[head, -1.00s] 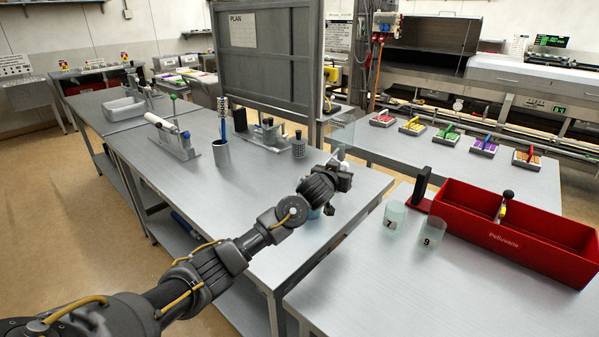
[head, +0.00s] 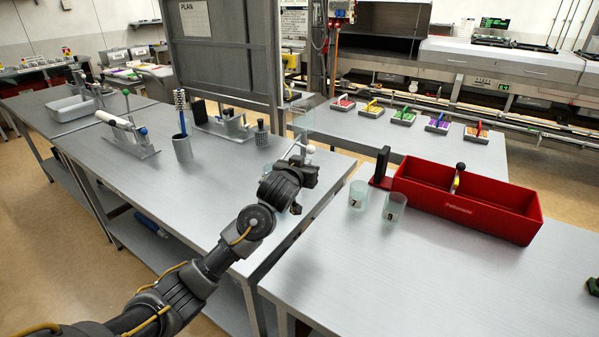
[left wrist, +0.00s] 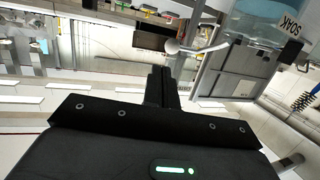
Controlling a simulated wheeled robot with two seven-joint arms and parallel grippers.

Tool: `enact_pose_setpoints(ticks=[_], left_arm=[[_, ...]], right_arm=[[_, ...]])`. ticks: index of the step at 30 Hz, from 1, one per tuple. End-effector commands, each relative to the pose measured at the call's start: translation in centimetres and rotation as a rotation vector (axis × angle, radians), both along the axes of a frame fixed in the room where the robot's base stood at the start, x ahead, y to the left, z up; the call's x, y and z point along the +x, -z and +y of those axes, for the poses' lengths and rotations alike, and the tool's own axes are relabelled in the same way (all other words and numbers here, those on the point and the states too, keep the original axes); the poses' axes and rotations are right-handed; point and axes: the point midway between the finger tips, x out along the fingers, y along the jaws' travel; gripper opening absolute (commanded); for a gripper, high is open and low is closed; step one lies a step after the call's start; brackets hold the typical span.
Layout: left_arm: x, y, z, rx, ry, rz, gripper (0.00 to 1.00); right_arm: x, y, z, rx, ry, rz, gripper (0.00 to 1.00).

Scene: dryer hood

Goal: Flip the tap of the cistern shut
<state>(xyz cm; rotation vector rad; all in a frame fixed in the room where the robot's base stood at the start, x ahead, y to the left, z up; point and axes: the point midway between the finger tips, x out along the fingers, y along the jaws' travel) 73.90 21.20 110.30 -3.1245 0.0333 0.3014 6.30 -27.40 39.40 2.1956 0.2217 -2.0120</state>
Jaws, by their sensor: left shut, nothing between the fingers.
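The cistern (head: 304,118) is a clear box at the far right corner of the left bench, partly hidden by my arm. In the left wrist view the cistern (left wrist: 268,22) is at the upper right, with bluish liquid and a "SOAK" label. Its tap (head: 310,149) has a white ball knob; the tap (left wrist: 172,46) also shows in the left wrist view, its pale lever running sideways from the ball. My left gripper (head: 308,173) is just in front of the tap. In the wrist view its fingers (left wrist: 160,82) are shut and empty, below the knob; contact is unclear. My right gripper is not in view.
Two clear cups, 7 (head: 358,194) and 9 (head: 394,206), stand on the right bench beside a red tray (head: 465,210). A grey holder (head: 182,148) with a brush stands left of my arm. The right bench's front is clear.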

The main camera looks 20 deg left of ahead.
Motion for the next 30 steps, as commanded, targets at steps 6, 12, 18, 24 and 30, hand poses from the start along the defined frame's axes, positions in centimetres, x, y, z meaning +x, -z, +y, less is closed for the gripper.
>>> enact_pose_setpoints(ticks=[6, 12, 18, 24, 30], left_arm=[[-3.4, -0.5, -0.6, -0.001, 0.0, -0.003, 0.0], [-4.7, -0.9, -0.7, 0.001, -0.001, 0.0, 0.0], [-4.8, -1.0, -0.7, 0.0, -0.001, 0.0, 0.0], [-4.8, -1.0, -0.7, 0.0, -0.001, 0.0, 0.0], [-4.8, -0.9, -0.7, 0.0, -0.001, 0.0, 0.0]], right_arm=[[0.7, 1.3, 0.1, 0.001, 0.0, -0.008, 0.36], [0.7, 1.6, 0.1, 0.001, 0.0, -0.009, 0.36], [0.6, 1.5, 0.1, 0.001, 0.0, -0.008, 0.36], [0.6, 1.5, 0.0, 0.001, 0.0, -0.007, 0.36], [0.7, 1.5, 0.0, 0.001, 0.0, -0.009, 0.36]])
